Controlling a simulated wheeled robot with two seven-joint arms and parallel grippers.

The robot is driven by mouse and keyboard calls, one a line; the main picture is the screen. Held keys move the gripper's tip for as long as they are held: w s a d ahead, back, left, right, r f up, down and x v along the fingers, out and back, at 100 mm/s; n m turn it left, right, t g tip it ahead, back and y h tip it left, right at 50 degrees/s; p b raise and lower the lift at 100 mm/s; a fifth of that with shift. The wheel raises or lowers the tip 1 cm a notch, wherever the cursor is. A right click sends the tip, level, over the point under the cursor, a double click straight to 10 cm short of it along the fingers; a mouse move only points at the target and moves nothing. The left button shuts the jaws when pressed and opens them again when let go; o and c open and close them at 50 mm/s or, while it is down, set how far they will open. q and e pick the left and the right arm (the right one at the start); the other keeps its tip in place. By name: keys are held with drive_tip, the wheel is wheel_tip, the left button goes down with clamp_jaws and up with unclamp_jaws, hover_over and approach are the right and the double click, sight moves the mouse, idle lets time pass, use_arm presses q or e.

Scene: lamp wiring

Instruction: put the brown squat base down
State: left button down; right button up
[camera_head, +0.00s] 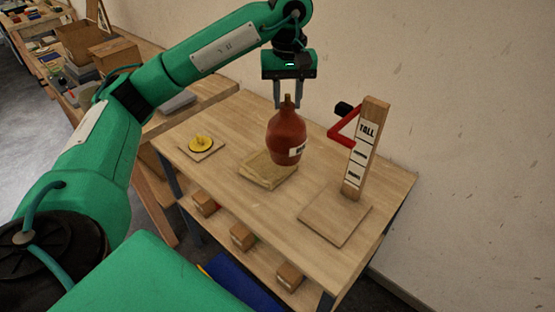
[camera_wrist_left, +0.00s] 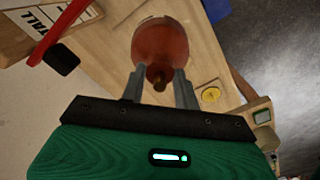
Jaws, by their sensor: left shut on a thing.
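The brown squat base (camera_head: 286,139) is a reddish-brown rounded bottle shape with a pale label and a narrow neck. My left gripper (camera_head: 288,101) is shut on its neck from above. The base hangs upright, in front of or over a square wooden block (camera_head: 268,170) on the table; I cannot tell whether its bottom touches the block. In the left wrist view the base (camera_wrist_left: 160,45) sits between the fingers of my left gripper (camera_wrist_left: 160,82), its neck toward the camera. My right gripper is not in view.
A wooden gauge post (camera_head: 362,150) marked TALL, with a red arm (camera_head: 343,127), stands on a square board at the right. A yellow disc (camera_head: 201,142) lies on a small plate at the left. Small boxes sit on the shelf below.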

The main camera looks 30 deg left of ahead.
sight(285, 159)
use_arm(q)
wheel_tip(285, 159, down, 15)
drive_tip(key=shift+s+r+p, duration=0.1)
drive_tip(key=shift+p, duration=0.85)
drive_tip(key=shift+f+p, duration=0.55)
drive_tip(key=shift+f, duration=1.5)
drive_tip(key=c, duration=1.4)
unclamp_jaws()
drive_tip(key=shift+f, duration=0.1)
drive_tip(key=shift+c, duration=0.2)
drive_tip(key=o, duration=0.4)
